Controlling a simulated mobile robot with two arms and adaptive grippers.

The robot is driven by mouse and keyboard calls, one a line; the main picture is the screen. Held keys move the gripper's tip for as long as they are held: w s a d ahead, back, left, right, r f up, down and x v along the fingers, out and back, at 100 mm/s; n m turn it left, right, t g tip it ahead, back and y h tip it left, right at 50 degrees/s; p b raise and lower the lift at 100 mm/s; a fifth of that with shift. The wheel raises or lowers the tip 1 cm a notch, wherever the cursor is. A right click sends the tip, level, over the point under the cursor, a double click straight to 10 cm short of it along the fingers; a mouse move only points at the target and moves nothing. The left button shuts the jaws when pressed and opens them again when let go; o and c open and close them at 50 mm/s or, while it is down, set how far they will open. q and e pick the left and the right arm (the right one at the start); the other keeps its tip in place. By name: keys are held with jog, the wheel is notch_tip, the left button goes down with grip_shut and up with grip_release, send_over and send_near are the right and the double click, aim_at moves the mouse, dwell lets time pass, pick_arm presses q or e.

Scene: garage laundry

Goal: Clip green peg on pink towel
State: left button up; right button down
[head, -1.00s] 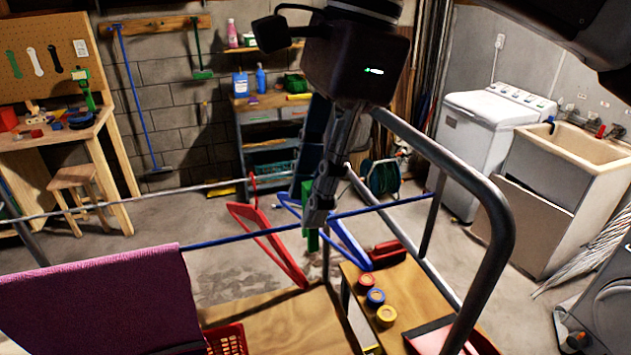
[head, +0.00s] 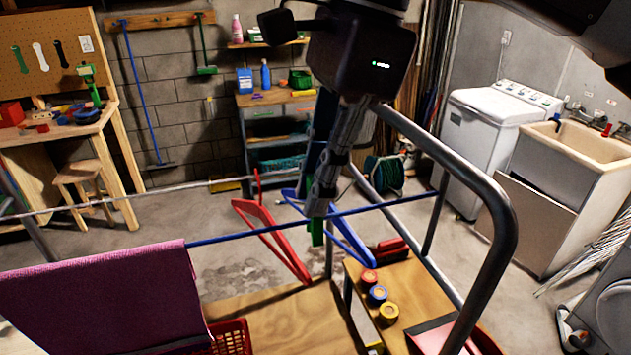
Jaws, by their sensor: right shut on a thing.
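The pink towel (head: 105,300) hangs over the blue rail (head: 240,233) of the drying rack at the lower left. My right gripper (head: 318,212) points down near the middle of the view and is shut on the green peg (head: 317,233). The peg's lower part shows below the fingertips, in front of or close to the blue rail; I cannot tell if they touch. The peg is well to the right of the towel, apart from it. My left gripper is not in view.
A red hanger (head: 270,238) and a blue hanger (head: 345,235) hang near the peg. A red basket (head: 232,337) stands below the towel. Red, blue and yellow round lids (head: 378,294) sit on a wooden shelf. The rack's grey frame (head: 490,205) curves up at right.

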jog(key=shift+w+r+p, duration=0.1)
jog(key=shift+r+p, duration=0.75)
jog(key=shift+r, duration=0.4)
jog(key=shift+r+p, duration=0.5)
jog(key=shift+r, duration=0.7)
